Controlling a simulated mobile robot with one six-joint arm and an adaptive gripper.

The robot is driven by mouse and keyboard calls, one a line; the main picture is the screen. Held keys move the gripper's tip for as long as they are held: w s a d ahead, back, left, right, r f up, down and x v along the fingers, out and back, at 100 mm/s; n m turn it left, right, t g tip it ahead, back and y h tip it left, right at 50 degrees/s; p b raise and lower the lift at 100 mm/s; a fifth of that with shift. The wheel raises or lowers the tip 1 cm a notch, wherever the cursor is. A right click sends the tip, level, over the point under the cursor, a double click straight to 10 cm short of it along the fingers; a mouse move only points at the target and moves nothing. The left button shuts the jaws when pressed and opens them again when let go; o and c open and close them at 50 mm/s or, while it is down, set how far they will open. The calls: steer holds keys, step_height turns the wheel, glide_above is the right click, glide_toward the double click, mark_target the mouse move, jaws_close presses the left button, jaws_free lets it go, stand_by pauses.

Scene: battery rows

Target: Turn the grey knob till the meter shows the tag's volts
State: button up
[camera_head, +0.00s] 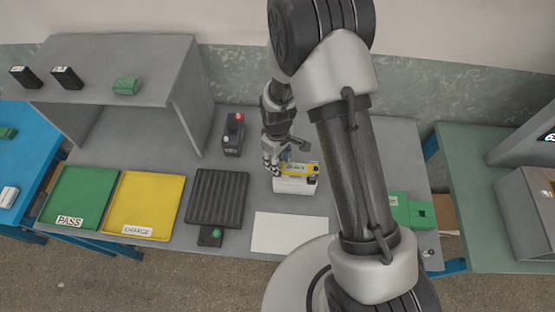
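My gripper (272,161) points down at the middle of the bench, close to the left end of a yellow block with dark markings (302,169). The yellow block sits on a white base (293,187). I cannot tell whether the fingers touch it or how far apart they are. At the right edge, a grey unit has a dark display (549,136) with pale digits, cut off by the frame; I cannot read the value. A small light round part (547,193) on the grey box below may be a knob, but this is unclear. I cannot make out a volts tag.
The grey bench holds a green PASS tray (85,195), a yellow CHARGE tray (144,203), a black ribbed mat (217,196), a black box with a red part (233,134), a bare white sheet (289,232) and a green box (409,210). A grey shelf (125,75) stands left. My arm hides the right-centre.

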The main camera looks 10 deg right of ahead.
steer(key=shift+f, duration=0.15)
jaws_close()
stand_by(0.4)
